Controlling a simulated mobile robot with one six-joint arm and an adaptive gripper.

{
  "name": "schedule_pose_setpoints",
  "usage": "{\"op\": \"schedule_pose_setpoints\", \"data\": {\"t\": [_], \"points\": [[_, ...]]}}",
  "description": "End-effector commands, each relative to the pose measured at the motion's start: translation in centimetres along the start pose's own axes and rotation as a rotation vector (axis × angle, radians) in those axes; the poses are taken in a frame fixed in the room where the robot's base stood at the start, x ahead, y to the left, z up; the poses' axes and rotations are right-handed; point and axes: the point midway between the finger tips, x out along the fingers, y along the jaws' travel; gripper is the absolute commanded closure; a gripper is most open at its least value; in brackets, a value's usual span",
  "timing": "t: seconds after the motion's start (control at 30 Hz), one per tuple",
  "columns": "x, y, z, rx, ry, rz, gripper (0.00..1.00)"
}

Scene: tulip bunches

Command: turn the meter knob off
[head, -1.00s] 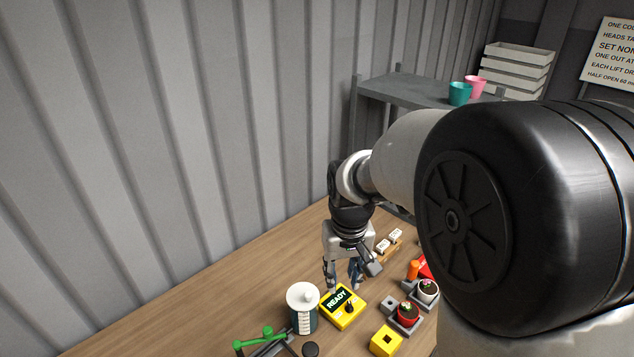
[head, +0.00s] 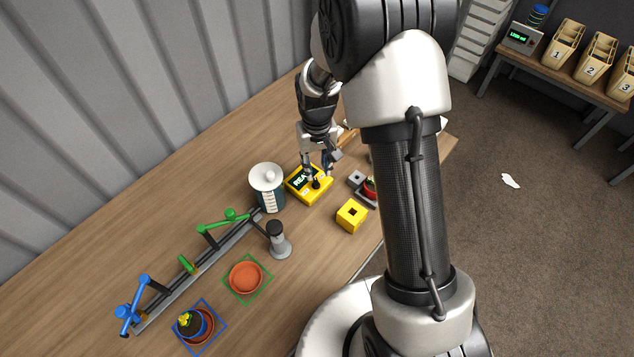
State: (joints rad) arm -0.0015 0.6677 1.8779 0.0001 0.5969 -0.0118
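The meter is a yellow box (head: 322,193) on the wooden bench, with a dark display showing green letters, partly covered by my gripper. Its black knob (head: 316,183) stands on the top face, towards the front. My gripper (head: 318,168) points down over the meter, close above or beside the knob. Its fingers look apart with nothing visible between them. I cannot tell whether a fingertip touches the knob, and the knob's pointing direction is too small to read.
A white-lidded canister (head: 267,187) stands close left of the meter. A grey-black post (head: 278,240) and a rail with clamps (head: 190,278) lie left.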

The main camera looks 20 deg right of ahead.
Motion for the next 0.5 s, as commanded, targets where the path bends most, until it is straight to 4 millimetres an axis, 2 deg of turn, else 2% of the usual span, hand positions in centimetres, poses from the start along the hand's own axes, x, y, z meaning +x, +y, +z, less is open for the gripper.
{"op": "schedule_pose_setpoints", "data": {"t": [0.03,0.2,0.33,0.5], "points": [[1.5,0.0,0.1,0.0,-0.003,0.0,0.7],[4.8,0.0,0.1,0.0,-0.002,0.0,0.7],[6.5,0.0,0.0,0.0,-0.001,0.0,0.7],[7.6,0.0,0.0,0.0,0.0,0.0,0.7]]}}
